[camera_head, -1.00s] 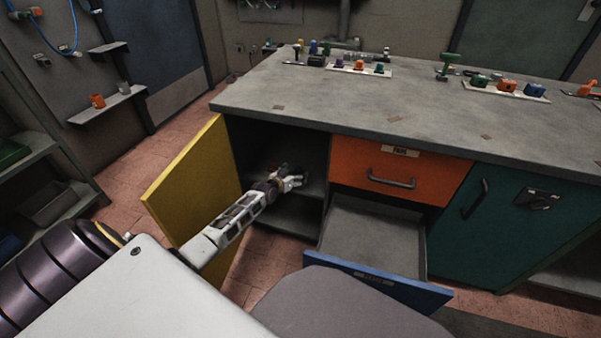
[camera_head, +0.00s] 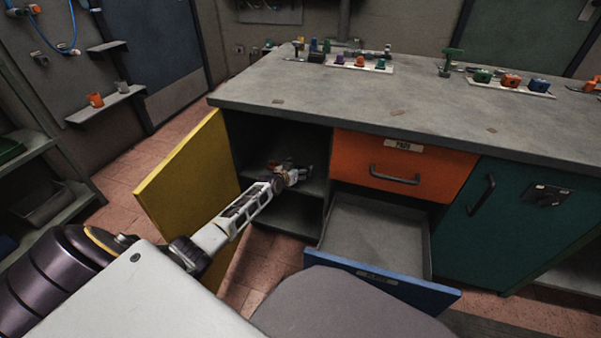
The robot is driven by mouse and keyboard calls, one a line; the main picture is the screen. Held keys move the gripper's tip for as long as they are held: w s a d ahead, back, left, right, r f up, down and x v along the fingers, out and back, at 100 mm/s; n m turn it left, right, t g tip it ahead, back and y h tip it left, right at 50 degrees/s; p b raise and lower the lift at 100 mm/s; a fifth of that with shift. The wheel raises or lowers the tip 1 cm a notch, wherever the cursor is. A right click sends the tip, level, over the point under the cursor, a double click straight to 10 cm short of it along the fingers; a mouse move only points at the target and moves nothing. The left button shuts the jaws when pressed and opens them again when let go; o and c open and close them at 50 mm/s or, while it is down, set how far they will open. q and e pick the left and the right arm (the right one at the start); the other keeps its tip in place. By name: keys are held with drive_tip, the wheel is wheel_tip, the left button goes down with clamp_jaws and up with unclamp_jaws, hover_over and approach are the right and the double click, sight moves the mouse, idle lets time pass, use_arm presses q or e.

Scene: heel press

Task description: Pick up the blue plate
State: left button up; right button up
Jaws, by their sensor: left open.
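I cannot make out a blue plate in the head view. My left gripper (camera_head: 294,175) reaches into the open cabinet (camera_head: 262,140) behind the yellow door (camera_head: 188,180), just above its inner shelf. It is open, and I see nothing held in it. The inside of the cabinet is dark, and my gripper and arm cover part of the shelf. The blue-fronted drawer (camera_head: 375,240) is pulled out, and its visible floor is bare. My right gripper does not show.
The orange drawer (camera_head: 400,170) and the teal cabinet door (camera_head: 490,205) are shut. Tools and coloured parts stand along the back of the grey worktop (camera_head: 340,105), whose front is clear. The yellow door stands open left of my arm.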

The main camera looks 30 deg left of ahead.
use_arm(q)
drive_tip(key=shift+w, duration=0.15)
idle(0.4)
drive_tip(key=c, duration=1.3)
drive_tip(key=shift+o, duration=0.2)
drive_tip(key=shift+r, duration=0.15)
drive_tip(key=shift+r+p, duration=0.95)
drive_tip(key=shift+r, duration=0.4)
wheel_tip(320, 180, up, 7)
drive_tip(key=p, duration=0.3)
drive_tip(key=shift+p, duration=0.3)
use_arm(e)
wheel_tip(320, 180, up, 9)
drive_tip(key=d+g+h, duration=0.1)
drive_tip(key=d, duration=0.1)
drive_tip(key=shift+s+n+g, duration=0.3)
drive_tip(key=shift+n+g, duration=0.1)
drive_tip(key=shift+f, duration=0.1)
